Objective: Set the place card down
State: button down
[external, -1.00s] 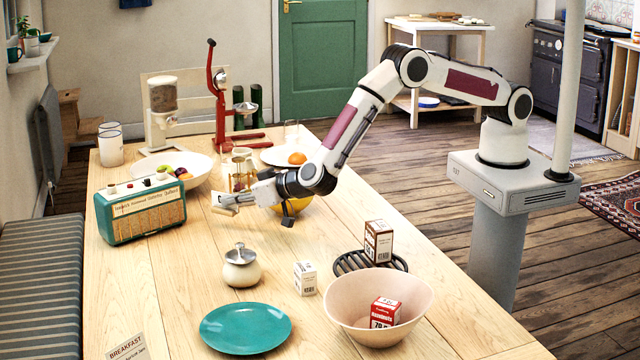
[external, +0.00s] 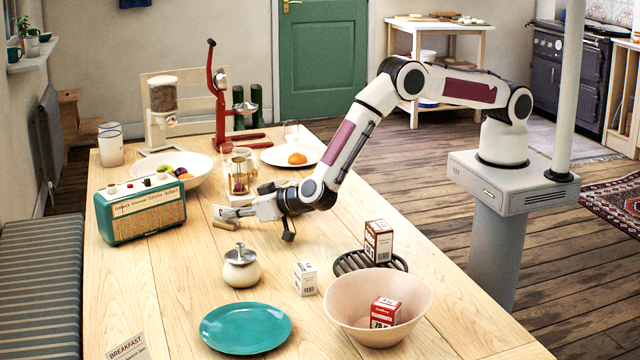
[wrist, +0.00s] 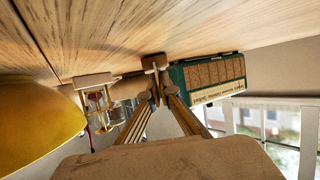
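The place card's small wooden base (external: 226,225) is at my gripper's tips, with a pale card part above it, left of the arm in the external view. My gripper (external: 227,212) is low over the table (external: 180,270), its fingers closed together on the card. In the wrist view the table is at the top, the wooden base (wrist: 154,62) lies just beyond the converging fingertips (wrist: 156,90), close to the tabletop. I cannot tell whether the base touches the table. The card's face is mostly hidden.
A green radio (external: 142,210) stands left of the gripper; a sand timer (external: 240,178) stands behind. A yellow bowl (wrist: 35,125) is close by in the wrist view. A lidded pot (external: 240,268) and teal plate (external: 246,328) are in front. A breakfast card (external: 127,348) is front left.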

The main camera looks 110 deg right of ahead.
jog(key=shift+f, duration=0.1)
jog(key=c, duration=2.3)
grip_release()
jog(key=shift+r, duration=0.2)
jog(key=shift+v, duration=5.95)
jog(key=shift+f, duration=0.1)
